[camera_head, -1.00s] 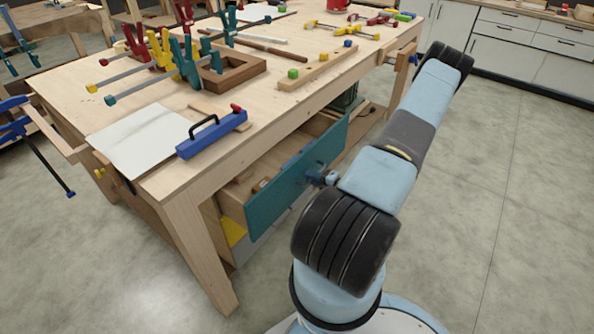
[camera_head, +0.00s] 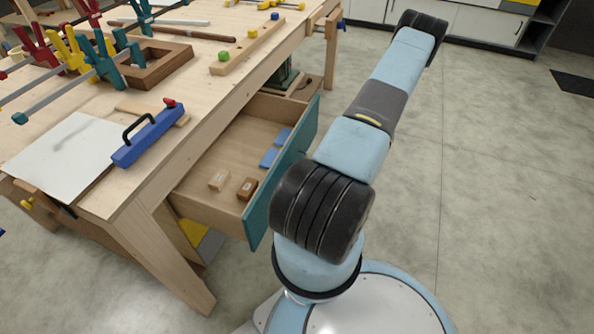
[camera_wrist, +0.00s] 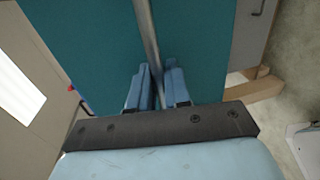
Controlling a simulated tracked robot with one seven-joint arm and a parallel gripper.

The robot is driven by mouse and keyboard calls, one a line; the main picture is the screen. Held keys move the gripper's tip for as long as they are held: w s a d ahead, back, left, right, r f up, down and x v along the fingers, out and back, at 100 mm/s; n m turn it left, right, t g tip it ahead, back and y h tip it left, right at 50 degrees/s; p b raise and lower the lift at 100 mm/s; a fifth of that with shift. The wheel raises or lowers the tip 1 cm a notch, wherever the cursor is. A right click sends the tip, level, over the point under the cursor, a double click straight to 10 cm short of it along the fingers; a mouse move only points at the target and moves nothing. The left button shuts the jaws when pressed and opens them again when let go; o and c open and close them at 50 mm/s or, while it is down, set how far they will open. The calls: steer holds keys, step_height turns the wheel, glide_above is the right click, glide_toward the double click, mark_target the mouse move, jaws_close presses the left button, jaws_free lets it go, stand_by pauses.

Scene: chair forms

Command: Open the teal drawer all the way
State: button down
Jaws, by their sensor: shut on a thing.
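The teal drawer (camera_head: 261,218) under the workbench is pulled well out, and its inside shows. In it lie blue blocks, a pale wooden block and a brown block. In the wrist view the teal front (camera_wrist: 90,45) fills much of the picture, with a grey bar handle (camera_wrist: 147,35) running down it. My gripper (camera_wrist: 158,78) is shut on this handle, with one blue finger on each side. In the head view my arm hides the handle and the gripper.
The workbench (camera_head: 185,92) holds several clamps, a wooden frame (camera_head: 155,66), a white sheet (camera_head: 62,155) and a blue tool with a black handle (camera_head: 148,135). The floor to the right is clear.

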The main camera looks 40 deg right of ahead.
steer(key=shift+s+a+f, duration=0.15)
steer(key=shift+s+a, duration=0.05)
steer(key=c, duration=1.3)
jaws_free()
steer(key=shift+w, duration=0.1)
steer(key=shift+d, duration=0.1)
steer(key=v, duration=1.3)
steer(key=shift+s+d, duration=0.2)
steer(key=shift+s, duration=0.15)
